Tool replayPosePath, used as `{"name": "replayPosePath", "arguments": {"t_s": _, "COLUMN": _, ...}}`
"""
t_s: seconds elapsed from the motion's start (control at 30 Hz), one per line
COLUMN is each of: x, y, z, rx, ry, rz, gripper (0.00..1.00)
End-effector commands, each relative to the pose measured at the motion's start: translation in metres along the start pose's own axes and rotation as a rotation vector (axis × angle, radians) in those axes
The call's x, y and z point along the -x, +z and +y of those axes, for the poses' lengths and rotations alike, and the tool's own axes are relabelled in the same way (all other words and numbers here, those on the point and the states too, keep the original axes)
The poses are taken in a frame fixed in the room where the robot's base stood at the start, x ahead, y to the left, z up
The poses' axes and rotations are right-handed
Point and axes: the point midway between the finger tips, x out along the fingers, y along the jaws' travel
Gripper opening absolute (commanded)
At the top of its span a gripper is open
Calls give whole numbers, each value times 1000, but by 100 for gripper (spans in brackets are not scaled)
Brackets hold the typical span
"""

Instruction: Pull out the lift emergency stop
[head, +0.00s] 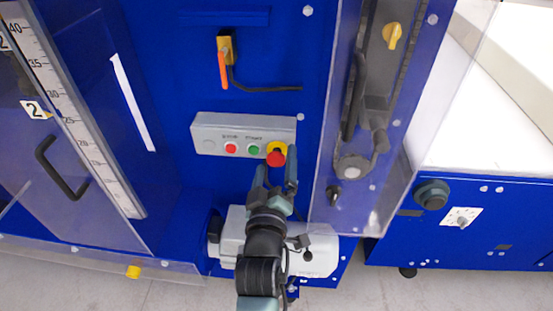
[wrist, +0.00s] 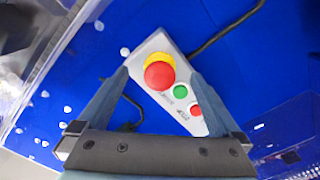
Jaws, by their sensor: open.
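The lift emergency stop is a red mushroom button on a yellow collar (head: 276,156), at the right end of a grey control box (head: 212,133) on the blue panel. In the wrist view the red button (wrist: 159,75) lies between my open fingers, nearer the left one. My gripper (head: 276,166) is at the box's right end, with its fingertips close around the button. In the wrist view my gripper (wrist: 165,80) spans the grey box. I cannot tell whether a finger touches the button.
A green button (head: 253,149) and a red button (head: 231,149) sit left of the stop. A clear guard (head: 390,190) stands close on the right. An orange-handled switch (head: 223,65) with a black cable is above. A white motor housing (head: 318,258) is below.

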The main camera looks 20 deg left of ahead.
Motion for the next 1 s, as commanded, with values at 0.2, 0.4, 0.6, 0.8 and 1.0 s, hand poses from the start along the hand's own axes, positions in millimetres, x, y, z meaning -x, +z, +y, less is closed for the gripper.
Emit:
{"name": "replayPosePath", "arguments": {"t_s": 0.2, "x": 17, "y": -1, "z": 2, "rx": 0, "ry": -1, "rz": -3, "gripper": 100}}
{"name": "replayPosePath", "arguments": {"t_s": 0.4, "x": 34, "y": 0, "z": 1, "rx": -1, "ry": -1, "rz": -3, "gripper": 100}}
{"name": "replayPosePath", "arguments": {"t_s": 0.6, "x": 50, "y": -1, "z": 1, "rx": -1, "ry": -1, "rz": -2, "gripper": 100}}
{"name": "replayPosePath", "arguments": {"t_s": 0.8, "x": 64, "y": -1, "z": 1, "rx": 0, "ry": -1, "rz": -1, "gripper": 100}}
{"name": "replayPosePath", "arguments": {"t_s": 1.0, "x": 68, "y": 0, "z": 0, "rx": 0, "ry": 0, "rz": -1, "gripper": 100}}
